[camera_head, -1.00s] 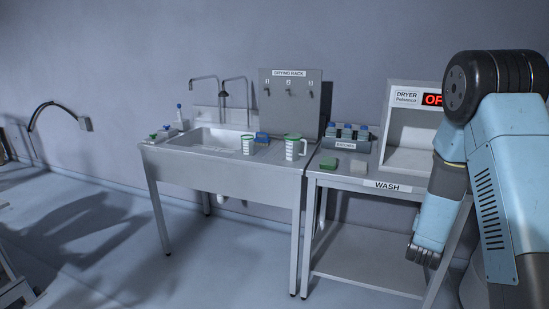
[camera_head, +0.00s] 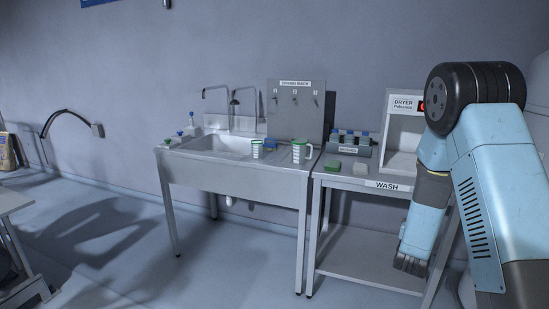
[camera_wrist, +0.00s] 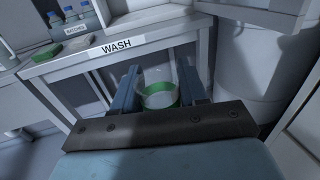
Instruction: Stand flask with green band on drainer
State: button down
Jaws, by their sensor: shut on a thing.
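My gripper (camera_wrist: 158,85) shows in the wrist view, its two fingers shut on a clear flask with a green band (camera_wrist: 160,99). The flask is held between the fingers, in front of the wash table; part of it is hidden behind the gripper's dark crossbar. In the head view I cannot make out the flask. The steel sink unit (camera_head: 232,183) stands against the wall, with a flat drainer area (camera_head: 281,164) to the right of its basin.
The wash table (camera_head: 345,180) adjoins the sink on the right. It bears a green block (camera_head: 333,165), a rack of blue-capped bottles (camera_head: 349,147) and the dryer (camera_head: 402,135). A drying rack panel (camera_head: 296,112) rises behind the sink. The floor before the sink is clear.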

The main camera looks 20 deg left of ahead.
aim_at(280, 157)
jog(key=u, duration=0.2)
jog(key=i, duration=0.7)
jog(key=u, duration=0.75)
jog(key=i, duration=0.4)
jog(key=z, duration=0.4)
